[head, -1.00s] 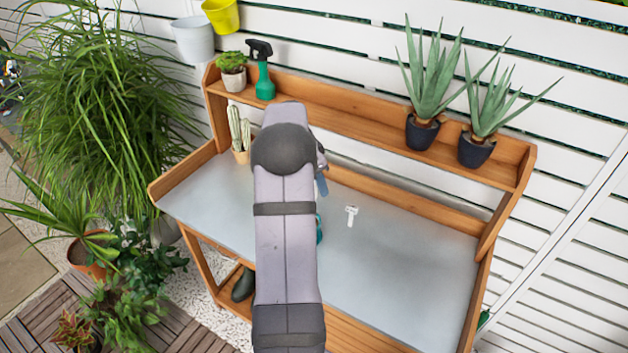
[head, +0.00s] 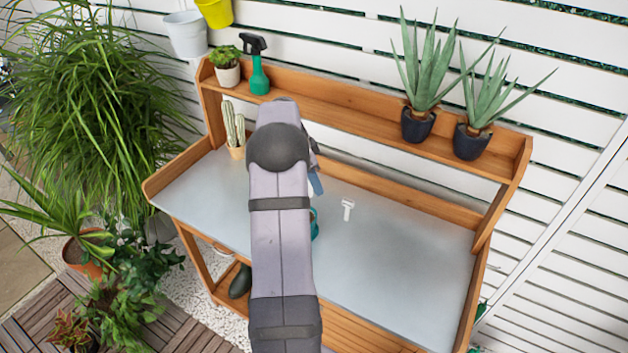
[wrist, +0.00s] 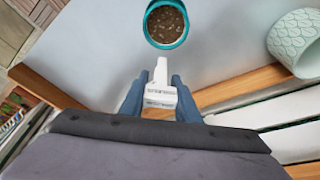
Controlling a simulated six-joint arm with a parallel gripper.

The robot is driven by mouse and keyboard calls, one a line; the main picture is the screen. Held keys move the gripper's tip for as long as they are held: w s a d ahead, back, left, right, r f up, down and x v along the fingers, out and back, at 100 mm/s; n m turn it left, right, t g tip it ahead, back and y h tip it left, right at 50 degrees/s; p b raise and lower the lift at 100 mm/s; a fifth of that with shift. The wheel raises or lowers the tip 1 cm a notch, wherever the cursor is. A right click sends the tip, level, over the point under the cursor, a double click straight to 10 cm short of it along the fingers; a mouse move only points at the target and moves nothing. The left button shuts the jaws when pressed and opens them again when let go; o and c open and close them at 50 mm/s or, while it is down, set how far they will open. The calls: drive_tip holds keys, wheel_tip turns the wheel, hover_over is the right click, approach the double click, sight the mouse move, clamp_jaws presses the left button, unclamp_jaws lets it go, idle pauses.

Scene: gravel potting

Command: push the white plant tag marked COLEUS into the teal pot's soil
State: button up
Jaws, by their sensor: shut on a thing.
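My gripper (wrist: 160,100) is shut on a white plant tag (wrist: 161,72) in the wrist view. The tag's narrow end points toward the teal pot; its dark lettering is too small to read. The teal pot (wrist: 151,37) holds brown, gravelly soil (wrist: 166,24) and stands just ahead of the tag, which appears short of its rim. In the head view my blue fingertips (head: 315,183) show beside my arm, which hides most of the teal pot (head: 315,226) and the held tag.
A pale green scale-patterned pot (wrist: 297,42) stands at the right in the wrist view. A cactus pot (head: 237,152) stands at the bench's left. The back shelf (head: 340,118) holds a spray bottle (head: 259,77) and potted plants.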

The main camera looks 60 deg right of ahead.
drive_tip(key=shift+f+b, duration=2.35)
drive_tip(key=shift+f, duration=1.4)
drive_tip(key=shift+f+b, duration=0.45)
drive_tip(key=shift+f, duration=0.15)
drive_tip(key=shift+f+b, duration=0.4)
drive_tip(key=shift+b, duration=0.2)
idle(0.7)
drive_tip(key=shift+s+a+f, duration=0.1)
drive_tip(key=shift+f, duration=0.05)
idle(1.9)
